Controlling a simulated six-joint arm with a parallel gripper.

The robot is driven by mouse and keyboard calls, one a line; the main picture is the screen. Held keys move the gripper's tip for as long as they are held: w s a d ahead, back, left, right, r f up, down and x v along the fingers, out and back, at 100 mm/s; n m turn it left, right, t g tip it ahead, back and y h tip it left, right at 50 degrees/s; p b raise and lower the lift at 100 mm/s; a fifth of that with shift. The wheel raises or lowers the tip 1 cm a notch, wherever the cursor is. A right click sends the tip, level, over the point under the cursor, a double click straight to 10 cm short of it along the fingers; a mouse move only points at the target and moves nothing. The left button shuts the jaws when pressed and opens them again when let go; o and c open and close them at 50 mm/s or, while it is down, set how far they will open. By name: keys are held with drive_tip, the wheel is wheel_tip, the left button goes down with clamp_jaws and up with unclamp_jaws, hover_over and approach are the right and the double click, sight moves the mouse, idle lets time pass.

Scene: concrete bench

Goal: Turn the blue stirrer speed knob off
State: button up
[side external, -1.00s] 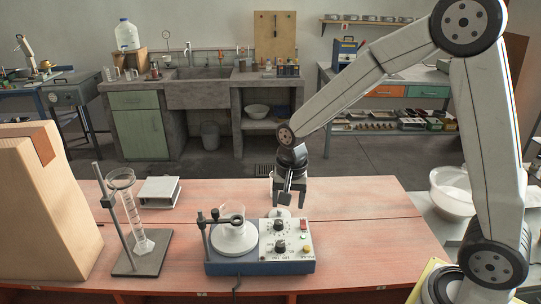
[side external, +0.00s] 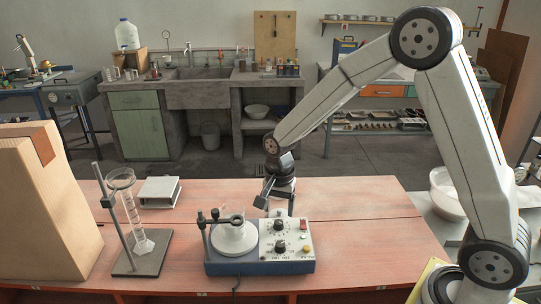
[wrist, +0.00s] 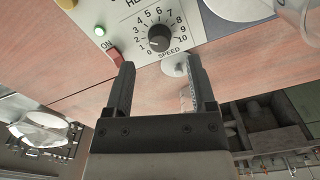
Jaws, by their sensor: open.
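The blue stirrer (side external: 262,268) stands on the bench with a white sloped control panel. Its black speed knob (wrist: 159,38), labelled SPEED with a 0 to 10 scale, is the farther of two knobs in the side view (side external: 279,226). A light mark on it faces the low end of the scale; the exact setting is hard to read. My gripper (wrist: 160,62) is open and empty, just behind the panel. It points down in the side view (side external: 277,207), its fingertips apart from the knob.
A red ON switch (wrist: 115,55) and green light (wrist: 99,30) sit beside the knob. A second knob (side external: 280,247) is nearer the front. A flask (side external: 235,236) stands on the stirrer plate. A cylinder stand (side external: 139,263) and cardboard box (side external: 45,215) are left.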

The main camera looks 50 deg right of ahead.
sight(278, 222)
drive_tip(key=shift+f, duration=2.2)
clamp_jaws()
